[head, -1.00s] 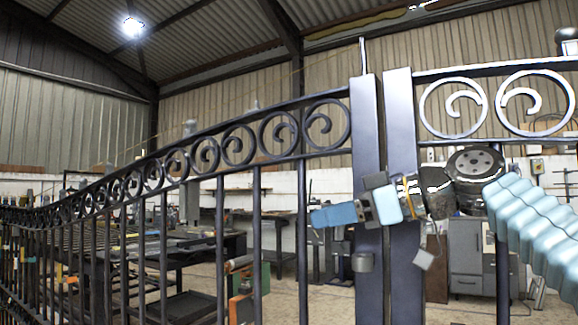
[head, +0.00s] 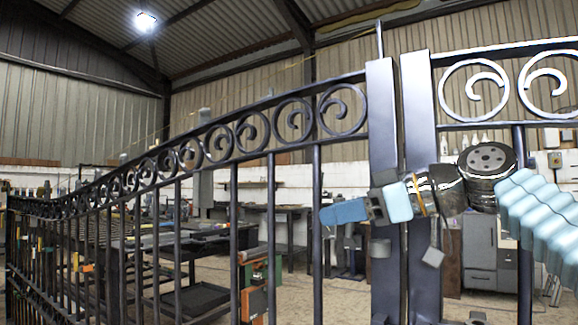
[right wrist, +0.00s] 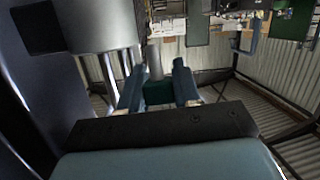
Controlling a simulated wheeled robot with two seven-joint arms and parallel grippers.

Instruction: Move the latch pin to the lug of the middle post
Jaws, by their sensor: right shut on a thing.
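My right gripper (head: 330,213) comes in from the right across two dark upright posts, its blue fingers pointing left. In the right wrist view its two blue fingers (right wrist: 157,85) are close around a small grey upright rod, the latch pin (right wrist: 154,62). In the head view I cannot make out the pin at the fingers. The left post (head: 382,150) and the right post (head: 418,110) stand side by side; I cannot tell which counts as the middle one. My left gripper is out of view.
A gate leaf with scrolls (head: 250,133) and upright bars runs off to the left. Another scrolled leaf (head: 505,85) is on the right. Workbenches (head: 200,240) and a grey cabinet (head: 480,255) stand behind the gate. The gripper is close to the posts.

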